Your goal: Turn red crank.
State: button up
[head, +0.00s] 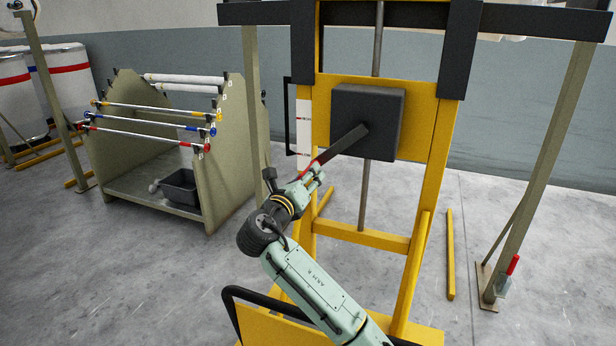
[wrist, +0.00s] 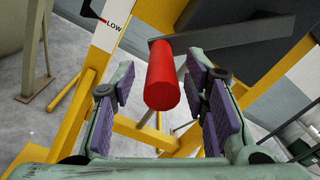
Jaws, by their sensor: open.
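The red crank has a dark flat arm (head: 342,146) running down and left from a black box on a yellow frame. Its red cylindrical handle (wrist: 162,82) points toward the wrist camera. In the head view, only a sliver of the red handle shows beside my gripper (head: 316,176). My gripper is open, with one purple-padded finger on each side of the handle in the wrist view. Gaps show between the pads and the handle, the right one narrower. The crank arm also shows behind the handle in the wrist view (wrist: 225,36).
The black box (head: 378,122) sits on the yellow frame (head: 420,215), with a white gauge strip (head: 304,132) at left. A roller rack (head: 228,165) with a dark bin (head: 182,188) stands left. A red-handled lever (head: 513,264) is on the right post. Grey floor lies open between.

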jog(key=v, duration=1)
jog(key=shift+s, duration=0.35)
jog(key=shift+a, duration=0.1)
